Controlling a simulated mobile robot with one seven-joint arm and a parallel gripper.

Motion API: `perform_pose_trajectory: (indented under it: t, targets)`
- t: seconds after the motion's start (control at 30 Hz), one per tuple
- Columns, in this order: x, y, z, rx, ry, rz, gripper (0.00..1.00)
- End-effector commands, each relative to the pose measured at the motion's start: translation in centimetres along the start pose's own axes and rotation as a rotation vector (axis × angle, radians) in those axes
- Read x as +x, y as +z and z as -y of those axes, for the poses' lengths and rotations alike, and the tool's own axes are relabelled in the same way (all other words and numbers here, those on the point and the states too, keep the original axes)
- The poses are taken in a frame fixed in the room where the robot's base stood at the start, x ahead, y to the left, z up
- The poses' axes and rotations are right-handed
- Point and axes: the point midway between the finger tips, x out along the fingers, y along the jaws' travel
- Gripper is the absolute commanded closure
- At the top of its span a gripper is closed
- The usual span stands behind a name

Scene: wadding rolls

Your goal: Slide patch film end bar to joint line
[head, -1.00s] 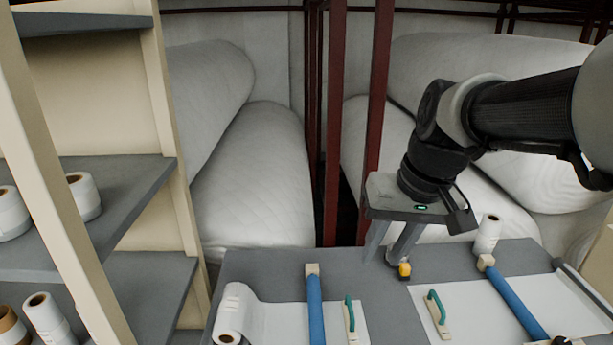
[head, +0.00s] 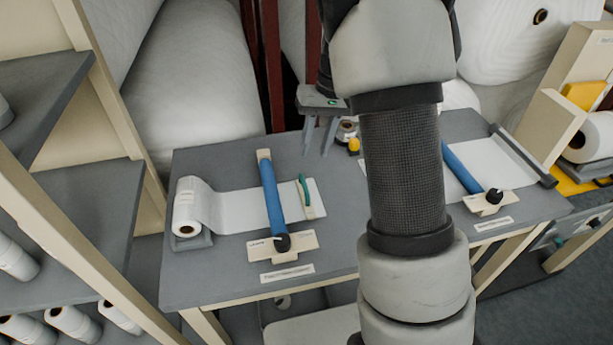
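On the left half of the grey table (head: 345,235), a white film sheet (head: 237,210) runs right from its roll (head: 187,208). A blue bar (head: 271,195) crosses the film. A pale end bar with a green handle (head: 306,196) lies along the film's right end. The small labels are too blurred to read, and I cannot make out the joint line. My gripper (head: 317,148) is above the back of the table, beyond the end bar, with its two fingers apart and nothing seen between them. My arm hides the table's middle and much of the right station.
A second white film (head: 490,160) lies at right under another blue bar (head: 462,168), with a dark bar (head: 524,155) at its edge. A small roll (head: 347,130) and a yellow object (head: 353,146) stand near my gripper. Shelves (head: 85,205) with rolls stand at left.

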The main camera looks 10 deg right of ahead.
Motion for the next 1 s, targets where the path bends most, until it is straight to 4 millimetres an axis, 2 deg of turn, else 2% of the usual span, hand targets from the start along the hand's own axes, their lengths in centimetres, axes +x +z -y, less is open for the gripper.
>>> perform_pose_trajectory:
  t: [0.03,0.2,0.4,0.5,0.7,0.93,0.97,1.0]
  targets:
    - [1.3,0.1,0.0,0.001,0.0,0.005,0.71]
    - [5.0,0.1,0.0,0.0,0.001,0.005,0.71]
    - [8.7,0.1,0.0,0.0,0.001,0.003,0.71]
    - [9.9,0.1,0.0,0.001,0.0,0.002,0.71]
    - [11.0,0.0,0.0,0.0,0.0,-0.001,0.71]
    - [11.0,0.0,0.0,0.0,0.0,-0.001,0.71]
    - [11.0,0.0,0.0,0.0,0.0,-0.001,0.72]
    - [11.0,0.0,0.0,0.0,0.0,-0.001,0.79]
